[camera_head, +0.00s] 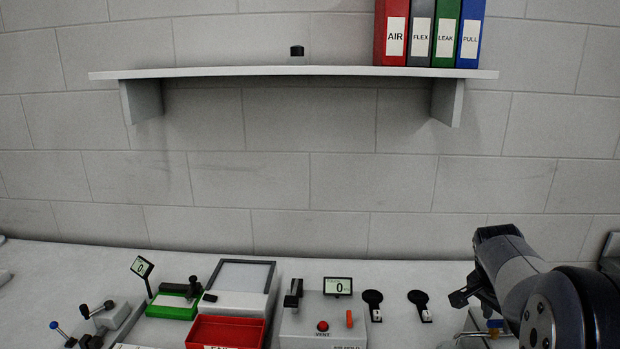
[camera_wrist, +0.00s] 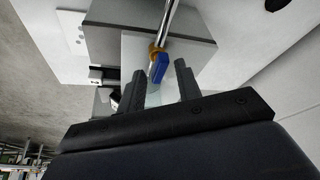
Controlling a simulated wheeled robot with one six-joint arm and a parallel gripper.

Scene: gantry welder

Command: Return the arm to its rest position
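My arm (camera_head: 530,285) reaches in from the lower right of the head view, over the right end of the bench. My gripper (camera_head: 474,298) is at its end, above the bench top. In the wrist view my gripper (camera_wrist: 160,70) has its two dark fingers apart, with nothing seen held between them. A blue valve handle (camera_wrist: 160,68) with a brass fitting on a metal pipe shows beyond the fingertips. The blue handle also shows in the head view (camera_head: 494,323), just below my gripper. Whether a finger touches it I cannot tell.
The bench holds a red tray (camera_head: 225,331), a grey box with a display (camera_head: 338,286), a green-based gauge (camera_head: 172,306) and two black round-headed pieces (camera_head: 373,297). A wall shelf (camera_head: 290,72) carries several binders (camera_head: 393,35). The space between shelf and bench is clear.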

